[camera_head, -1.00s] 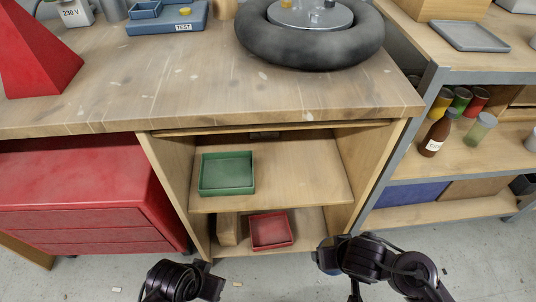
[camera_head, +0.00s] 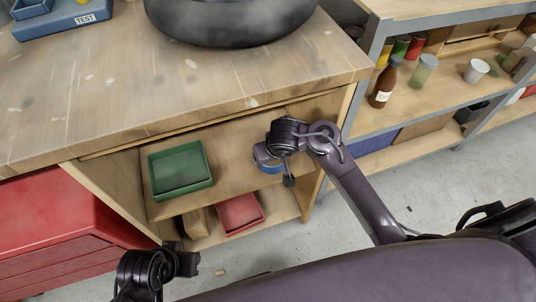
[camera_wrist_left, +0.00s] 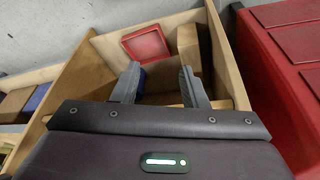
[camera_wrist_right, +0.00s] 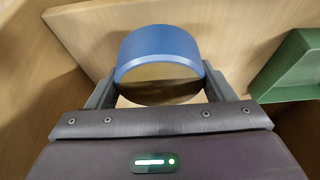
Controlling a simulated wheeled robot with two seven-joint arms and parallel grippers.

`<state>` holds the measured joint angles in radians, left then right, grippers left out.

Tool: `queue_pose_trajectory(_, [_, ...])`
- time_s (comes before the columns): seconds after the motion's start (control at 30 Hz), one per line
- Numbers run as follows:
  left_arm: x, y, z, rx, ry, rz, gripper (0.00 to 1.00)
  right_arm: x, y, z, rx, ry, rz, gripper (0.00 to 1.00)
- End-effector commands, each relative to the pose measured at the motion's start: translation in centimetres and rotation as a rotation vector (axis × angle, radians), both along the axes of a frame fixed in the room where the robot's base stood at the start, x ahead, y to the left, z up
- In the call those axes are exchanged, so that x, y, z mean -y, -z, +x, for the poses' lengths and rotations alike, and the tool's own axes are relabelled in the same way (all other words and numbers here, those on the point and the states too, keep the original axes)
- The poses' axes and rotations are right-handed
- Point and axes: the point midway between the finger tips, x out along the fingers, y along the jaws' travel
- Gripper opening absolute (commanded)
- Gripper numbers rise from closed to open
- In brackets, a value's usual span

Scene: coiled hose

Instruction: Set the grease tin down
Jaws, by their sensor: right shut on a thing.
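The grease tin (camera_wrist_right: 160,48) is a round blue tin with a paler end face in the right wrist view. My right gripper (camera_wrist_right: 158,88) is shut on it, one finger on each side. In the head view a blue part of the tin (camera_head: 268,163) shows beside my right wrist, at the right part of the cabinet's upper shelf (camera_head: 228,160). I cannot tell whether the tin touches the shelf. My left gripper (camera_wrist_left: 160,80) is open and empty, in front of the cabinet's lower part; it also shows low in the head view (camera_head: 190,262).
A green tray (camera_head: 181,170) stands on the upper shelf, left of the tin. A red tray (camera_head: 240,213) lies on the lower shelf. The worktop (camera_head: 200,95) overhangs above. The cabinet's right side wall (camera_head: 318,180) is close to my right arm.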

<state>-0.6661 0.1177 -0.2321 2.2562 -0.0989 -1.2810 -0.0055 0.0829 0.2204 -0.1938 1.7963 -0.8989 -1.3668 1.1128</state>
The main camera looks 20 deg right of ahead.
Motion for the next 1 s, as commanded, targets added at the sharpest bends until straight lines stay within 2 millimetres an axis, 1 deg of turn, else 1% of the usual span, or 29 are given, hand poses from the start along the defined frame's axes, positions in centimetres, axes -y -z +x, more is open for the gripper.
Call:
queue_pose_trajectory(0.03, [0.3,0.3,0.1,0.012,0.004,-0.007,0.39,-0.1,0.1,1.1,0.004,0.001,0.001,0.44])
queue_pose_trajectory(0.1, [0.5,0.3,0.2,0.026,0.010,-0.015,0.39,-0.1,0.1,2.0,0.003,0.000,0.001,0.44])
queue_pose_trajectory(0.2, [0.8,0.3,0.3,0.039,0.013,-0.022,0.39,-0.1,0.1,2.6,0.002,0.000,0.000,0.44])
queue_pose_trajectory(0.27, [1.0,0.6,0.5,0.052,0.017,-0.029,0.39,-0.1,0.6,2.7,0.000,-0.001,-0.001,0.44])
queue_pose_trajectory(0.4, [2.8,1.1,1.0,0.141,0.047,-0.085,0.39,0.0,2.9,2.7,0.000,-0.002,-0.004,0.44])
queue_pose_trajectory(0.47, [3.5,1.0,1.2,0.171,0.055,-0.104,0.39,0.0,3.4,2.7,0.001,0.000,-0.002,0.44])
queue_pose_trajectory(0.63, [3.9,0.5,1.5,0.199,0.060,-0.121,0.39,-0.1,3.5,2.7,0.002,-0.001,-0.001,0.44])
queue_pose_trajectory(0.77, [3.9,0.5,1.4,0.198,0.060,-0.120,0.39,-0.1,3.5,2.7,0.002,0.000,-0.001,0.44])
queue_pose_trajectory(0.9, [4.0,0.6,1.5,0.204,0.061,-0.124,0.39,0.0,3.9,2.6,0.001,0.000,-0.001,0.44])
queue_pose_trajectory(0.93, [4.0,0.5,1.5,0.206,0.061,-0.124,0.39,0.0,3.9,2.6,0.000,0.000,-0.001,0.78])
queue_pose_trajectory(1.0, [4.0,0.5,1.5,0.205,0.061,-0.124,0.39,-0.1,3.8,2.6,-0.001,0.000,-0.001,0.87])
